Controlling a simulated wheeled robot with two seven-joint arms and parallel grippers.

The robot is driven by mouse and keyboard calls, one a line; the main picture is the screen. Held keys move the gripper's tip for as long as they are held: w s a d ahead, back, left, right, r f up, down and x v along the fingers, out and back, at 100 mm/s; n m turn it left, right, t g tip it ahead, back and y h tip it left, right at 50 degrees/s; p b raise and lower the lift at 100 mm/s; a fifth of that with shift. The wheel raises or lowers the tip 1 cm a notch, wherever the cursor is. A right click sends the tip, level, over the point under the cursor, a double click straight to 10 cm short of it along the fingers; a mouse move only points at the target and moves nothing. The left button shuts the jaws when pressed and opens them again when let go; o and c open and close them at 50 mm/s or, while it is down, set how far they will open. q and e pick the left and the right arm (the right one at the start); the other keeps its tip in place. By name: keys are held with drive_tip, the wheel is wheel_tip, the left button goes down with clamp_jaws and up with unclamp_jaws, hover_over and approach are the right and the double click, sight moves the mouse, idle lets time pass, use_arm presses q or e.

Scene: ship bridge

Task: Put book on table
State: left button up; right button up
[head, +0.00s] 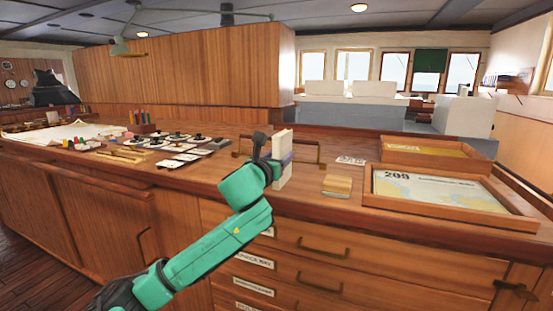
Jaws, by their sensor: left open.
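My left gripper (272,165), at the end of the green arm, is at the left side of the book. It is open, but its fingers are partly hidden by the wrist, so I cannot tell whether they touch the book. The book's lower left part is covered by the gripper. My right gripper is not in view.
A small yellowish block (337,186) lies right of the book. Framed chart trays (450,190) fill the right side. Instruments (178,160) and a chart (70,132) lie on the left. A thin brown rail (305,142) stands behind the book. The front strip of the tabletop is partly clear.

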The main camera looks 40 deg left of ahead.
use_arm(q)
drive_tip(key=shift+s, duration=0.15)
drive_tip(key=b+v, duration=0.1)
drive_tip(key=v, duration=0.3)
drive_tip(key=shift+s+d+f+b, duration=0.1)
drive_tip(key=shift+d+f+b, duration=0.05)
drive_tip(key=shift+b, duration=0.25)
drive_tip(key=v, duration=0.7)
drive_tip(key=shift+s+r+b, duration=0.25)
drive_tip(key=shift+b, duration=0.2)
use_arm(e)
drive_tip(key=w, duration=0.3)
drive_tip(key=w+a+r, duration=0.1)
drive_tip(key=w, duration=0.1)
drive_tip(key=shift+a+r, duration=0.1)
